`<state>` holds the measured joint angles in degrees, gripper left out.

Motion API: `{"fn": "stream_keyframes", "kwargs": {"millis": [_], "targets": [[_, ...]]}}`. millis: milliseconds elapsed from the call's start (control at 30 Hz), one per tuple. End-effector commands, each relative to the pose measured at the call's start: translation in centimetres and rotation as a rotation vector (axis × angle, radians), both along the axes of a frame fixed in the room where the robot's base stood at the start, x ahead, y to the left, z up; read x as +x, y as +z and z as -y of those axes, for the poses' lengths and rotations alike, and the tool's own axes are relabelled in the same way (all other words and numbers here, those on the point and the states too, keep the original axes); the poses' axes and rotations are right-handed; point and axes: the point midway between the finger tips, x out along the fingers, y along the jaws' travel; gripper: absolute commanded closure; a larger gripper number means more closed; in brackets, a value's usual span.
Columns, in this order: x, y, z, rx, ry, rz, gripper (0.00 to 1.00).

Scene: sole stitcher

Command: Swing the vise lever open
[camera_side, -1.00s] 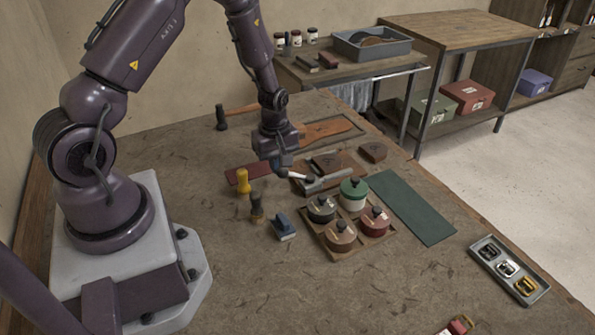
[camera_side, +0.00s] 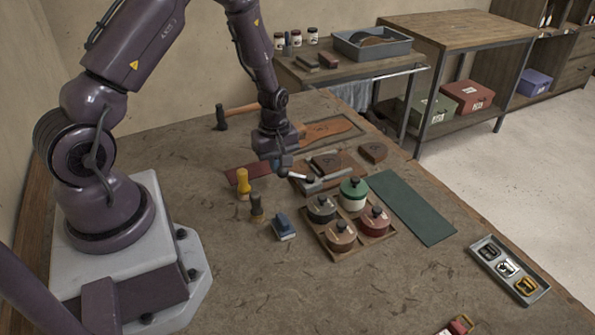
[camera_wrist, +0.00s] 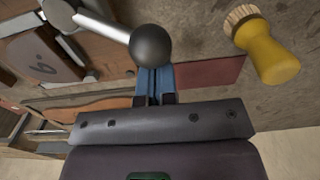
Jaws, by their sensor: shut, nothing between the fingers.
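The vise lever (camera_wrist: 103,25) is a pale metal rod ending in a dark ball knob (camera_wrist: 152,45) in the wrist view. Its other end meets the dark vise (camera_wrist: 62,12) at upper left. In the side view the lever (camera_side: 297,177) is a short pale bar beside my gripper (camera_side: 283,172). In the wrist view my gripper (camera_wrist: 155,88) shows blue fingers shut together, with nothing between them. The fingertips lie right by the knob, partly hidden behind it. I cannot tell whether they touch it.
Brown leather pieces (camera_side: 326,162) lie around the vise. A yellow-handled brush (camera_side: 243,182) stands to the left, also in the wrist view (camera_wrist: 268,48). A wooden tray (camera_side: 337,256) of lidded pots is in front. The near bench is mostly clear.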

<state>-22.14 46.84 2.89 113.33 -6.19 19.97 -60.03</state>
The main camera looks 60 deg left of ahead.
Motion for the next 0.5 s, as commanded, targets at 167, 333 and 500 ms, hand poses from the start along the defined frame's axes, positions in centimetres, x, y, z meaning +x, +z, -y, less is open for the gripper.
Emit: {"fn": "stream_keyframes", "kwargs": {"millis": [167, 333, 500], "targets": [[0.0, 0.0, 0.0, 0.0, 0.0, 0.0, 1.0], [-0.03, 0.0, 0.2, 0.0, -0.001, 0.0, 1.0], [-0.19, 0.0, 0.96, -0.001, -0.002, 0.0, 1.0]]}}
